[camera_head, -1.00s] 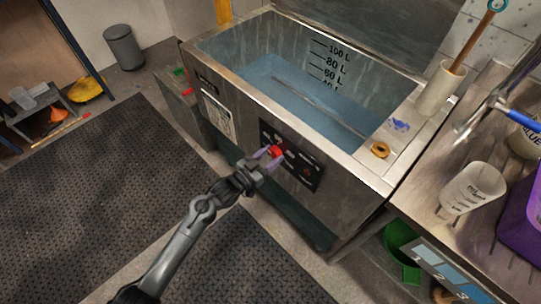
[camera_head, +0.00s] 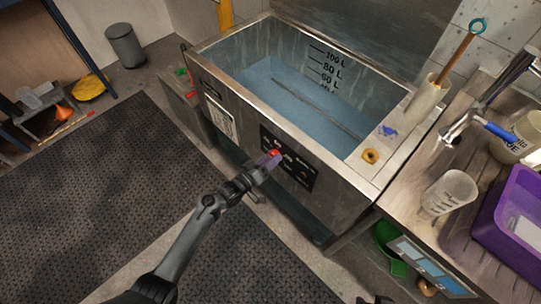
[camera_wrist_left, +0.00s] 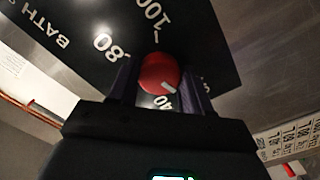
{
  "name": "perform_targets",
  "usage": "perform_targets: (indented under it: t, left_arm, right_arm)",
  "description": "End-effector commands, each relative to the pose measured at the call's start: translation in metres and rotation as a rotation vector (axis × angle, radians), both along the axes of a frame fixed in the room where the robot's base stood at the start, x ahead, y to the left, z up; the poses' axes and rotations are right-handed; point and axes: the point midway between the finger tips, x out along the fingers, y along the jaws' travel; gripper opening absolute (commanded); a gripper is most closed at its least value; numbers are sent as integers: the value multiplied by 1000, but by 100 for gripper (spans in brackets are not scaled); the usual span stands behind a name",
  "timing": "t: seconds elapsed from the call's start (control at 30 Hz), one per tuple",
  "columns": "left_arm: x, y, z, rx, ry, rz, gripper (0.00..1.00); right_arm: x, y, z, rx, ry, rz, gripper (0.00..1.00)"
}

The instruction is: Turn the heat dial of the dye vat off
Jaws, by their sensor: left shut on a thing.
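The dye vat (camera_head: 232,108) is a steel tank with blue liquid and a black control panel (camera_head: 300,172) on its front. The red heat dial (camera_head: 274,153) sits on that panel, partly hidden by my left gripper (camera_head: 268,161). In the left wrist view the round red dial (camera_wrist_left: 158,72) lies between the two fingers, and my left gripper is shut on it. The dial's white pointer mark slants to the lower right, near a partly hidden "40". "80" and "100" are readable on the panel. My right gripper is not clearly visible.
A brass-coloured ring (camera_head: 370,156) and a blue scrap (camera_head: 387,131) lie on the vat's right ledge. A sink counter at right holds a measuring beaker (camera_head: 447,193) and a purple tub (camera_head: 490,222). Dark mats (camera_head: 90,190) cover the floor in front.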

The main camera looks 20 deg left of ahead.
Motion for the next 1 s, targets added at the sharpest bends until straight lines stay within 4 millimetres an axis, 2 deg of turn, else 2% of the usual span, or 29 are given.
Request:
perform_targets:
  t: [0.1,0.4,1.0]
  left_arm:
    - [0,0,3,-83,37,1,18]
    - [0,0,2,-222,101,1,18]
    - [0,0,0,-271,124,0,18]
  right_arm:
    - [0,-1,10,-5,0,3,43]
    - [0,-2,19,-7,0,4,43]
    - [0,1,21,4,0,-2,43]
